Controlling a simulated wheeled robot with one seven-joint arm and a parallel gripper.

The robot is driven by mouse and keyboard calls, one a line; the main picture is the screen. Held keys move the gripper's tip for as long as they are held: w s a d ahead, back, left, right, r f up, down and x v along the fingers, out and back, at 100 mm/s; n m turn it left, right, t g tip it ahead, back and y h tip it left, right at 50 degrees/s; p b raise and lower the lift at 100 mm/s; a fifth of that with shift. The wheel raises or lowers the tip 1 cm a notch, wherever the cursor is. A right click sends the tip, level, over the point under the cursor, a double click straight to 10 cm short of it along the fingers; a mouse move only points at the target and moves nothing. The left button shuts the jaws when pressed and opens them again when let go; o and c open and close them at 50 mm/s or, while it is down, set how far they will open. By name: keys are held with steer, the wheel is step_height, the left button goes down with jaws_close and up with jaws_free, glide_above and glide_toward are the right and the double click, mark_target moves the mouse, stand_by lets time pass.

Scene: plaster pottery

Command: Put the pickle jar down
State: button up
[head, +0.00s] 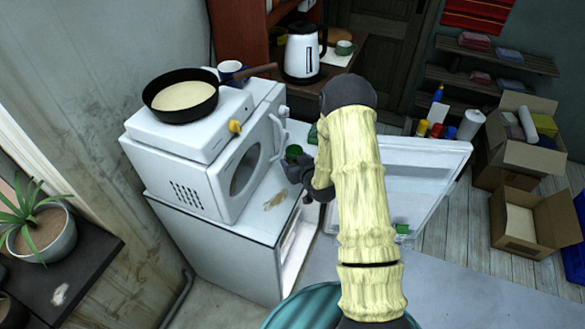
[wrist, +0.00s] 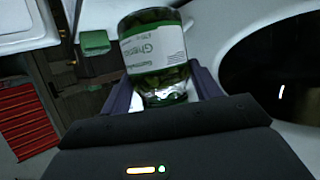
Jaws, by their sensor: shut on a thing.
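The pickle jar (wrist: 155,50) is clear glass with green contents and a white and green label. My gripper (wrist: 163,90) is shut on it, with a dark finger on each side of the glass. In the head view the jar's green top (head: 293,152) shows beside my gripper (head: 298,172), over or near the right part of the white fridge top (head: 262,222). My wrist and arm hide part of that area. I cannot tell whether the jar touches the surface.
A white microwave (head: 190,165) fills the fridge top's left side, carrying a dark pan (head: 181,113). The fridge door (head: 425,175) stands open to the right. A small green item (head: 313,134) sits behind the jar. A kettle (head: 302,52) stands farther back.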

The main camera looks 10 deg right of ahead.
steer(key=shift+w+f, duration=0.15)
steer(key=shift+f, duration=0.25)
steer(key=shift+f+p, duration=0.55)
steer(key=shift+f, duration=1.5)
steer(key=shift+f, duration=0.15)
steer(key=o, duration=1.4)
